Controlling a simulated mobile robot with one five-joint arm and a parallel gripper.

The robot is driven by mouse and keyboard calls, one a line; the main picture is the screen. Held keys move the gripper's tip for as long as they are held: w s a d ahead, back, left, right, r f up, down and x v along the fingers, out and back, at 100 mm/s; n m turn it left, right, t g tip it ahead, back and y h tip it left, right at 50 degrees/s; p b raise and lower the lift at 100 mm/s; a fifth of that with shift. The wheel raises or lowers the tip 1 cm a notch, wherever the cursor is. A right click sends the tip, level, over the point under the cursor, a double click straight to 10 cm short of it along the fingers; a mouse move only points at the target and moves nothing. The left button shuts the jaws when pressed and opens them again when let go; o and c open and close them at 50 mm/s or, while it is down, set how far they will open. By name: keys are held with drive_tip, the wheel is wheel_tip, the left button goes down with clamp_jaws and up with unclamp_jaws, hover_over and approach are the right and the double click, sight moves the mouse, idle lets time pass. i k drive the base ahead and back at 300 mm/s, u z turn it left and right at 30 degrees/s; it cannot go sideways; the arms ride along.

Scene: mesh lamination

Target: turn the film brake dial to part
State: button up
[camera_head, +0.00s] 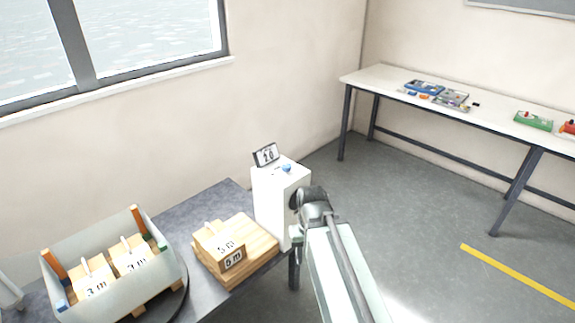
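A white upright box (268,205) stands at the right end of the dark grey table. A small blue knob (286,167) sits on its top face and may be the film brake dial; its setting is too small to read. A small framed sign (266,154), which seems to read 10, stands at the box's back edge. My arm reaches up from the bottom of the picture. My gripper (304,196) is dark and lies just right of the box, below the knob in the picture. Its fingers are not clear, and I cannot tell whether it touches the box.
Stacked wooden blocks marked 5 m (225,240) stand left of the box on the dark grey table (200,205). A pale bin (118,297) with blocks marked 3 m is further left. A long white bench (385,83) with small parts stands at the back right. Grey floor between is clear.

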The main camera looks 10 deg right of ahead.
sight(286, 168)
drive_tip(key=u, duration=0.05)
drive_tip(key=i, duration=0.9)
drive_tip(key=z, duration=0.05)
